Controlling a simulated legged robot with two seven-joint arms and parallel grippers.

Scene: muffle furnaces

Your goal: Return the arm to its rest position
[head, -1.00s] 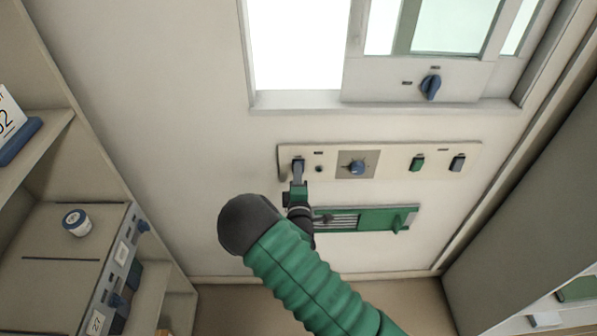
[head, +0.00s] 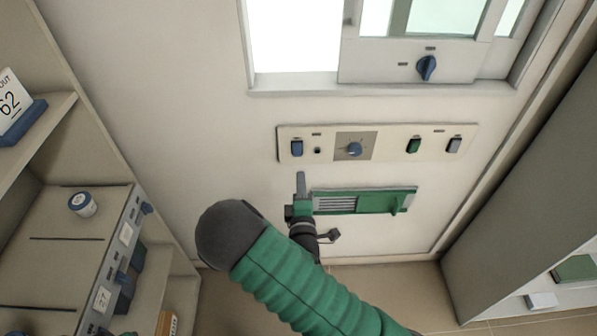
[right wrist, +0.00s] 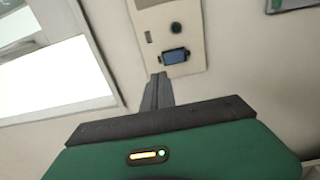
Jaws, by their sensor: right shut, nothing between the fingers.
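My right arm (head: 310,290), with a green ribbed sleeve, reaches up from the bottom of the head view. My right gripper (head: 301,180) is shut and empty. Its fingertips are just below the control panel (head: 325,133) on the furnace front, under the panel's left blue switch (head: 297,148). In the right wrist view the closed fingers (right wrist: 157,90) point toward the blue switch (right wrist: 173,57), with a gap that is hard to judge. My left gripper is not in view.
A grey cabinet (head: 520,180) stands at right.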

